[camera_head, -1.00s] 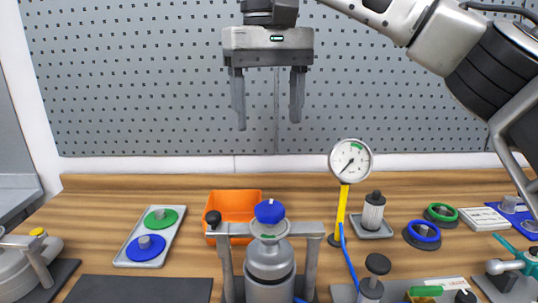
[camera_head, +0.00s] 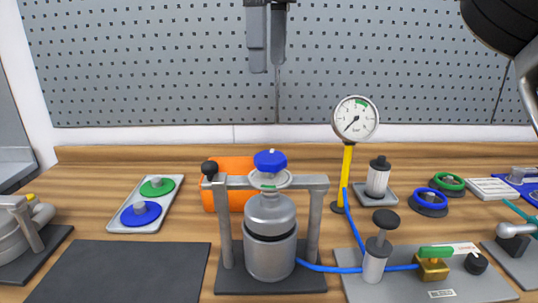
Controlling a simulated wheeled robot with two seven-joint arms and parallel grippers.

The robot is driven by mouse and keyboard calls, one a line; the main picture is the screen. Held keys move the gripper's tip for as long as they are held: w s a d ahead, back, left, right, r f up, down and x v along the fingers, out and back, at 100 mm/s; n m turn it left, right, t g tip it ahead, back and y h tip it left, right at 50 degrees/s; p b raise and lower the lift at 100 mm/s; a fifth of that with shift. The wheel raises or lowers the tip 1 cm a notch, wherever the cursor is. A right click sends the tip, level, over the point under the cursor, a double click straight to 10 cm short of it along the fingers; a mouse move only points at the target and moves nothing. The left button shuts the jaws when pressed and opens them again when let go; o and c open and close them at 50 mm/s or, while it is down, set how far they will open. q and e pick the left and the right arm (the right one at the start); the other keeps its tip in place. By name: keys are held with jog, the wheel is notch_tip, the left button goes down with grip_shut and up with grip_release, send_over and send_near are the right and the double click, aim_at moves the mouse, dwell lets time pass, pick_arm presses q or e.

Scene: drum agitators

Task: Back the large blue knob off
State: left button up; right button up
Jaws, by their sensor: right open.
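The large blue knob (camera_head: 270,161) sits on top of the grey metal vessel (camera_head: 270,235), above a round light collar. The vessel stands inside a grey frame (camera_head: 312,220) with a crossbar at about the collar's height. My right gripper (camera_head: 266,70) is above the knob in the picture, fingers pointing down, open and empty, apart from the knob. Its upper part is cut off by the top edge. My left gripper is not in view.
A pressure gauge (camera_head: 356,119) on a yellow post stands right of the frame. A blue hose (camera_head: 325,268) runs to a valve plate (camera_head: 460,284). An orange bin (camera_head: 215,187) is behind the frame. A tray (camera_head: 117,221) with green and blue discs and a bare dark mat (camera_head: 120,272) lie left.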

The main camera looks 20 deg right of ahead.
aim_at(269, 155)
notch_tip(269, 155, down, 15)
jog(key=b, duration=0.4)
jog(key=shift+r, duration=0.2)
jog(key=c, duration=1)
